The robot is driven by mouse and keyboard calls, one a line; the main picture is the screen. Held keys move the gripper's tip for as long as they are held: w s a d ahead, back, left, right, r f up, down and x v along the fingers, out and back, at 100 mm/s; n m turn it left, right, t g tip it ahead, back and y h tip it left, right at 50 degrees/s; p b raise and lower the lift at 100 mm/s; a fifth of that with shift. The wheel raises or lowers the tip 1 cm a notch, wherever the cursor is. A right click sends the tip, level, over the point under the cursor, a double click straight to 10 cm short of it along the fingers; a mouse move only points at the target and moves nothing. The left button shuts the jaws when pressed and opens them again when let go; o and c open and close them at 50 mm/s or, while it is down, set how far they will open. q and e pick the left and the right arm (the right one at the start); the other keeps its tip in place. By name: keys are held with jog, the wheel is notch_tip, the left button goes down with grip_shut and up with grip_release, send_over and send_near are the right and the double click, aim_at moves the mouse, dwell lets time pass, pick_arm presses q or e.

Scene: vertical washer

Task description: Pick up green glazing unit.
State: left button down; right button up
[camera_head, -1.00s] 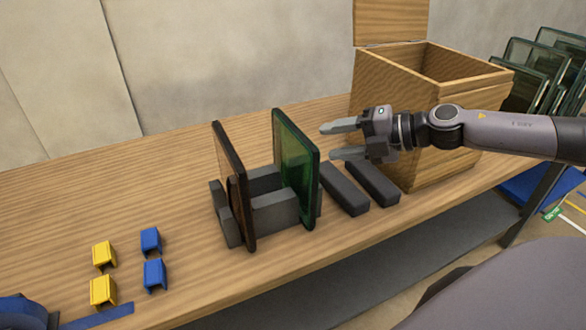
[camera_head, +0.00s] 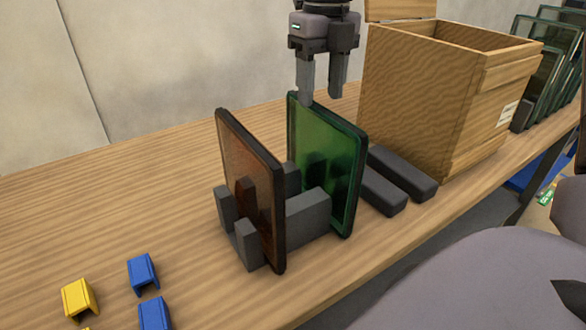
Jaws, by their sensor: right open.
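The green glazing unit (camera_head: 328,160) is a dark-framed green glass pane. It stands upright against the right side of a grey holder (camera_head: 308,217) on the wooden table. My right gripper (camera_head: 320,92) points down from above with its two fingers apart and nothing between them. Its fingertips show at the top edge of the green unit, near its back corner; I cannot tell whether they touch it or straddle it. My left gripper is not in view.
A brown-tinted pane (camera_head: 250,180) stands at the holder's left side. Two dark grey bars (camera_head: 402,172) lie right of the green unit, before an open wooden box (camera_head: 420,95). Yellow (camera_head: 80,298) and blue clips (camera_head: 143,271) lie front left. More panes (camera_head: 545,65) stand far right.

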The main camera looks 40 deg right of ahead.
aim_at(322, 109)
jog(key=shift+w+f, duration=0.2)
jog(key=shift+f, duration=0.4)
jog(key=f, duration=0.3)
jog(key=s+f, duration=0.1)
jog(key=f, duration=0.1)
jog(key=shift+d+f, duration=0.1)
jog(key=shift+f, duration=0.15)
jog(key=shift+f+b, duration=0.3)
jog(key=shift+f, duration=0.05)
grip_shut()
jog(key=shift+w+r, duration=0.15)
jog(key=shift+r, duration=0.05)
